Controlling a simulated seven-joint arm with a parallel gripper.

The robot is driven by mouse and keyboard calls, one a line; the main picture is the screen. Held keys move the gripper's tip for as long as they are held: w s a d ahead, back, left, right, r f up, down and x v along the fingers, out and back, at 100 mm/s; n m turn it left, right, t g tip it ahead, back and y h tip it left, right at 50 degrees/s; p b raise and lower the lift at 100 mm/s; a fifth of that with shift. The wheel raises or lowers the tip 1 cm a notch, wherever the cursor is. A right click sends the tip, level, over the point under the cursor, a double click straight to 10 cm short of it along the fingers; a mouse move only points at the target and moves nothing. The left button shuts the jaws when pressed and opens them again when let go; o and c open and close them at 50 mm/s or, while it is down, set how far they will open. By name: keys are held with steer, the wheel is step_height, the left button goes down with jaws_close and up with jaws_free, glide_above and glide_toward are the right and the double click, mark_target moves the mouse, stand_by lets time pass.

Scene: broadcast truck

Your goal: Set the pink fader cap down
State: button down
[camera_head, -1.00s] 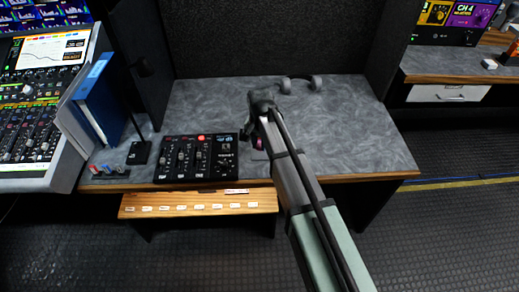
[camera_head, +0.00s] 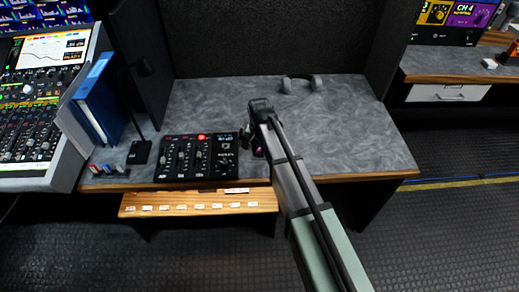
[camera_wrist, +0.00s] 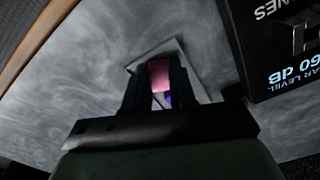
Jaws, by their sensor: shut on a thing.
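My gripper (camera_head: 252,142) is low over the grey desk, just right of the black fader panel. In the wrist view its two dark fingers (camera_wrist: 163,92) are shut on the pink fader cap (camera_wrist: 158,74). A purple and white patch shows below the pink between the fingers. A light-edged square outline on the desk surrounds the fingertips there. In the head view only a small pink spot shows by the fingers, mostly hidden by my arm. I cannot tell whether the cap touches the desk.
The black fader panel (camera_head: 198,157) stands close on the left. Several coloured caps (camera_head: 108,170) lie at the desk's left front. Headphones (camera_head: 300,82) lie at the back. The grey desk (camera_head: 350,130) is clear to the right. A wooden ledge (camera_head: 198,202) runs along the front.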

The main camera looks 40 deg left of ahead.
mark_target(259, 152)
steer(key=shift+d+f, duration=0.1)
steer(key=shift+f, duration=0.45)
steer(key=c, duration=0.9)
jaws_free()
step_height(259, 152, up, 13)
steer(key=shift+r, duration=0.2)
